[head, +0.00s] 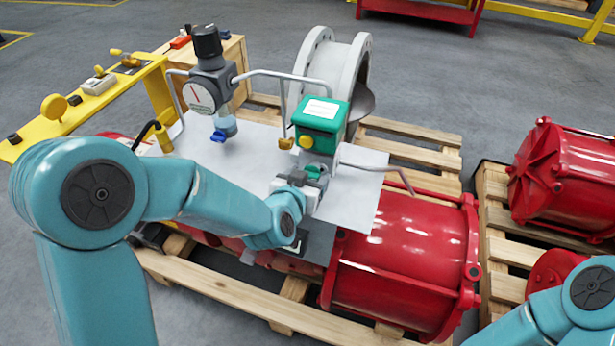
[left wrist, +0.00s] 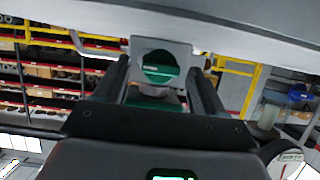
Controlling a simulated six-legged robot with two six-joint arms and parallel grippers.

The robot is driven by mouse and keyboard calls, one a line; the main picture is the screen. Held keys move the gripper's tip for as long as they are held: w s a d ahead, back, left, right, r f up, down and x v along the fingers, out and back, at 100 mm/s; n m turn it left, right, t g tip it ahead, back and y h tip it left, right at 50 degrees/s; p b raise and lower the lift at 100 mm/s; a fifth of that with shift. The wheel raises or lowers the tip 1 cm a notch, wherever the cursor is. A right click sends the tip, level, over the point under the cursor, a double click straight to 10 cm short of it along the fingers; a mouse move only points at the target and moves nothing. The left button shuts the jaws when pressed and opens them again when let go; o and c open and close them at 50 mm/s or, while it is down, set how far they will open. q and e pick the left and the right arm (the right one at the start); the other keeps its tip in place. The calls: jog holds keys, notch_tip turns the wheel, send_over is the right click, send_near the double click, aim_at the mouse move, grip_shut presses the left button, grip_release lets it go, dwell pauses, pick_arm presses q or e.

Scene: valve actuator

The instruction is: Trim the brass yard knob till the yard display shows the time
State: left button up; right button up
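A yellow rail (head: 40,128) at the left carries a round brass-coloured knob (head: 54,106), smaller brass-coloured knobs (head: 100,70) and a pale box (head: 98,84). I cannot tell which is the yard knob. No time is readable on any display. My left gripper (head: 303,183) is well right of the rail, at the valve unit under its green-topped box (head: 321,116). In the left wrist view its dark fingers (left wrist: 160,88) stand apart, on both sides of a grey block (left wrist: 160,45) with a round opening and green inside. Whether they grip it is unclear. My right gripper is out of view.
A grey regulator with a dial (head: 200,96) stands between the rail and the green-topped box. Thin pipes (head: 290,76) run nearby. A red cylinder (head: 405,262) lies on a wooden pallet (head: 200,287). Another red cylinder (head: 570,175) is at the right.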

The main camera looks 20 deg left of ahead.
pick_arm(q)
jog(key=b+v, duration=0.1)
jog(key=v, duration=0.2)
jog(key=b+v, duration=0.2)
jog(key=v, duration=0.2)
jog(key=b+v, duration=0.2)
jog(key=v, duration=0.1)
jog(key=shift+s+f, duration=0.25)
jog(key=shift+s, duration=0.05)
jog(key=b+v, duration=0.2)
jog(key=v, duration=0.4)
jog(key=shift+w+r, duration=0.15)
jog(key=shift+r, duration=0.2)
